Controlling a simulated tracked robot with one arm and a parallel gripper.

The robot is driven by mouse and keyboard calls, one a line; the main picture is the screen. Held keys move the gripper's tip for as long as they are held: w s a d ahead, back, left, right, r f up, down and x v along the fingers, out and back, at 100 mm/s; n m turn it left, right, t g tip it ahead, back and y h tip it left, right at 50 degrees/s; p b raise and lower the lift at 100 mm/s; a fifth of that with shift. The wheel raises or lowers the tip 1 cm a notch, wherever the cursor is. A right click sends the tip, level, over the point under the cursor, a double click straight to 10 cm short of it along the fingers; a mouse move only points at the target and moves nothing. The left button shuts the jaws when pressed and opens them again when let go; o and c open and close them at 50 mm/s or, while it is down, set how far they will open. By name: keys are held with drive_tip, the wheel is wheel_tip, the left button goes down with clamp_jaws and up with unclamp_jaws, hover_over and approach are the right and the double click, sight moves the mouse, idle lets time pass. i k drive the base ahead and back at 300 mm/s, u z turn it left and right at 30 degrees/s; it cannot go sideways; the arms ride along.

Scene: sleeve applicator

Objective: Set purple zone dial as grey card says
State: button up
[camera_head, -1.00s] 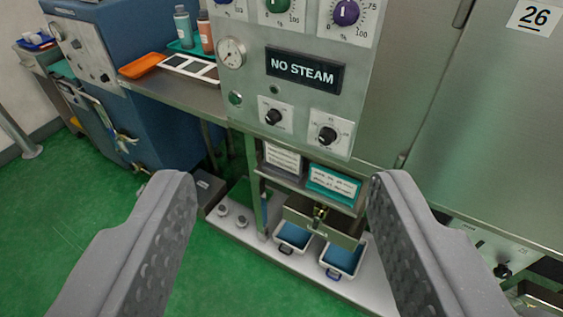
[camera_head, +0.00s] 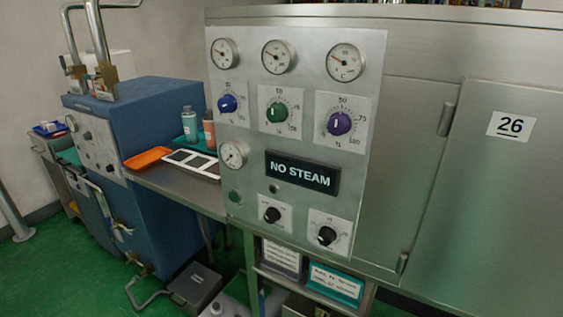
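The purple zone dial (camera_head: 340,123) is the right one of three coloured dials on the steel control panel. Its white mark points roughly upward, near the 50 on its scale; the exact value is hard to tell. A card in a grey frame (camera_head: 281,257) stands on the shelf below the panel, left of a teal-framed card (camera_head: 337,285). The print on the grey card is too small to read. My gripper is out of view.
Blue (camera_head: 227,104) and green (camera_head: 277,112) dials sit left of the purple one. Three gauges are above, and a NO STEAM sign (camera_head: 303,174) and two black knobs below. A bench with an orange tray (camera_head: 148,158) and bottles is at left.

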sight(340, 123)
drive_tip(key=z, duration=1)
drive_tip(key=k, duration=1.1)
drive_tip(key=u, duration=0.6)
drive_tip(key=i, duration=1)
